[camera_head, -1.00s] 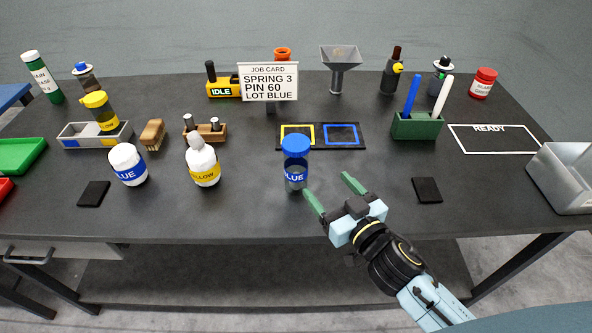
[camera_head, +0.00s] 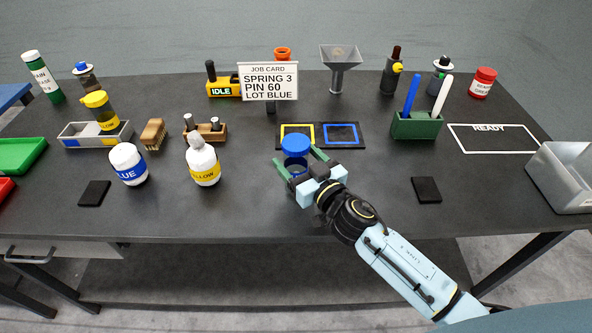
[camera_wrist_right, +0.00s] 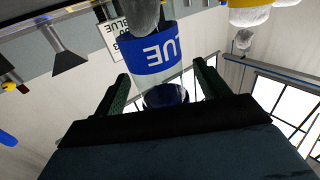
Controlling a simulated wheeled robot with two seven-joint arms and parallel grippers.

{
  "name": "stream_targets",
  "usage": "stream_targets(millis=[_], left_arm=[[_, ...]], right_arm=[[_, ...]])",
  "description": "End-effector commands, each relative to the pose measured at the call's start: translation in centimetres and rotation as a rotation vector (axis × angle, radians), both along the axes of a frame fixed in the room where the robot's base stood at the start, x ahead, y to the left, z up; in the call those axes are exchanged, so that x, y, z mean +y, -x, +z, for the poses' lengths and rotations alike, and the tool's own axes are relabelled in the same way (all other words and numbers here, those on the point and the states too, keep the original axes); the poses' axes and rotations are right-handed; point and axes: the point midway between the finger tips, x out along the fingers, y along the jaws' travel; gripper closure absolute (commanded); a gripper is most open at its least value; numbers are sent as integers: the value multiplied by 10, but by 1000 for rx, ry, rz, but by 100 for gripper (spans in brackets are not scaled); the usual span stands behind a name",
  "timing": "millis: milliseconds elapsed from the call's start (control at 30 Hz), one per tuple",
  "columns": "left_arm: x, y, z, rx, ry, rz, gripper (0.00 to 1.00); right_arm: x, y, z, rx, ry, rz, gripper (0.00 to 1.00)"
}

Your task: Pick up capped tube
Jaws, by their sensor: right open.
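The capped tube (camera_head: 295,145) is a clear tube with a blue lid and a blue label, standing upright near the front middle of the table. My right gripper (camera_head: 298,160) is open, with one green finger on each side of the tube just below the lid. The gripper hides much of the tube's lower part in the head view. In the right wrist view the tube (camera_wrist_right: 150,55) appears upside down between the open fingers (camera_wrist_right: 162,80), and its label reads BLUE. My left gripper is not in view.
A yellow-labelled bottle (camera_head: 203,167) and a blue-labelled bottle (camera_head: 129,166) stand to the left. A mat with yellow and blue squares (camera_head: 320,147) lies just behind the tube. A green pen holder (camera_head: 416,126) and a black pad (camera_head: 426,190) are to the right.

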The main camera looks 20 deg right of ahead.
Motion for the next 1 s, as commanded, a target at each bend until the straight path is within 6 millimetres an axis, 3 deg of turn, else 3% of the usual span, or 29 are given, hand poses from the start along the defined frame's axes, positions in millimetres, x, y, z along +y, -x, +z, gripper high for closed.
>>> stream_targets(millis=[200,467,833,1000], left_arm=[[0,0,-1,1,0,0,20],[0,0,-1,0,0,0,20],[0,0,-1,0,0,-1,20],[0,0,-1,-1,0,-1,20]], right_arm=[[6,-25,-1,-1,1,0,26],[7,-28,-2,0,-1,0,26],[7,-27,-2,0,0,0,72],[7,-27,-1,-1,0,0,75]])
